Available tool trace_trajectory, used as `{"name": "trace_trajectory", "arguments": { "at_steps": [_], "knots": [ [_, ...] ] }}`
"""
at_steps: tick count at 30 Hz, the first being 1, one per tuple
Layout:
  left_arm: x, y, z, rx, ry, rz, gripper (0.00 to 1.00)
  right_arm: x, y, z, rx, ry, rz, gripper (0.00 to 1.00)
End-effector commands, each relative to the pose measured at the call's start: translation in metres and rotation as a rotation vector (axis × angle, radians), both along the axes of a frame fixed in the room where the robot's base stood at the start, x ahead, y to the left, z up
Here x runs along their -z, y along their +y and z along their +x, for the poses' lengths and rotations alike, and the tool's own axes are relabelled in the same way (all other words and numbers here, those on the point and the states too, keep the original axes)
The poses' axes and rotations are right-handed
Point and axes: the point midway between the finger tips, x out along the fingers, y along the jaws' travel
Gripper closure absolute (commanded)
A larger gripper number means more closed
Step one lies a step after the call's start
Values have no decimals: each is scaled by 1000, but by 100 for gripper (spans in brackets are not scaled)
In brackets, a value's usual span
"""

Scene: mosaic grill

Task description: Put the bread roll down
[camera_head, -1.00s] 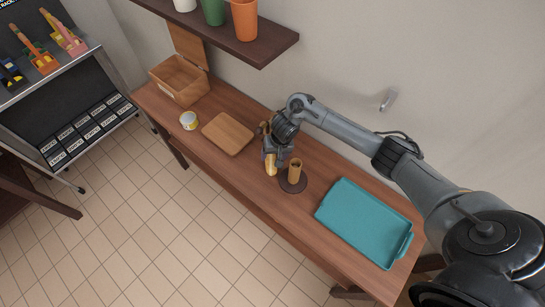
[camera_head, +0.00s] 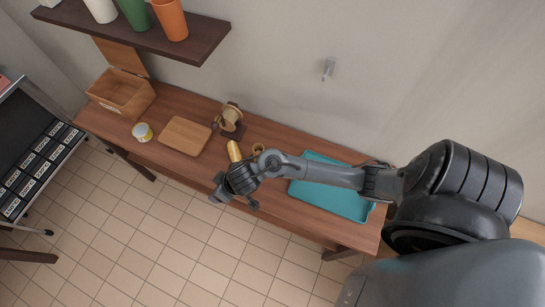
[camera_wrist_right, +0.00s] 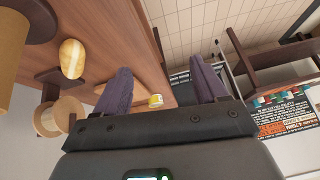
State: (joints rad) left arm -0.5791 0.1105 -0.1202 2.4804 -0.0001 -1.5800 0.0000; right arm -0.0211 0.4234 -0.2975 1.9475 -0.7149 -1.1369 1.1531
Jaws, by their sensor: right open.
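The bread roll (camera_head: 234,151) is golden and oblong. It lies on the wooden table between the wooden spool-like stand and the brown upright cylinder. It also shows at the left of the right wrist view (camera_wrist_right: 72,58), with pale score marks on top. My right gripper (camera_head: 217,190) is in front of the roll, over the table's front edge, and apart from it. In the right wrist view its two fingers (camera_wrist_right: 163,88) are spread with nothing between them. My left gripper is not in view.
The wooden stand (camera_head: 231,117) and brown cylinder (camera_head: 258,148) flank the roll. A cutting board (camera_head: 186,136), a can (camera_head: 142,132) and an open wooden box (camera_head: 122,94) stand left. A teal tray (camera_head: 330,204) lies right. A dark shelf (camera_head: 190,45) hangs above the table's back left.

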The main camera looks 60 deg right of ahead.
Motion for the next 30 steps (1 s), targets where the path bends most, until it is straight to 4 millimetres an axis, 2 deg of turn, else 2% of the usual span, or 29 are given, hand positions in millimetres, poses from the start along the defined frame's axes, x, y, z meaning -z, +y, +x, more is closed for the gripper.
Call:
{"name": "trace_trajectory", "arguments": {
  "at_steps": [1,3,9,13,15,19,26,28,30],
  "knots": [
    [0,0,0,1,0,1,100,-6,8,-21,-14,-4,-16,28],
    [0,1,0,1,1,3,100,-17,7,-46,-33,1,-59,28],
    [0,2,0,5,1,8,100,-42,-15,-116,-66,99,-134,28],
    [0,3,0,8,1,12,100,-51,-27,-150,-86,163,-146,28],
    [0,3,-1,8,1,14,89,-55,-31,-162,-95,186,-146,28],
    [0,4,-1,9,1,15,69,-58,-35,-172,-106,208,-147,28],
    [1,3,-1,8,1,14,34,-58,-35,-173,-110,210,-149,28],
    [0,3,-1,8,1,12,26,-58,-35,-173,-110,209,-149,28],
    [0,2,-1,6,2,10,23,-58,-35,-173,-110,209,-149,28]
  ]
}}
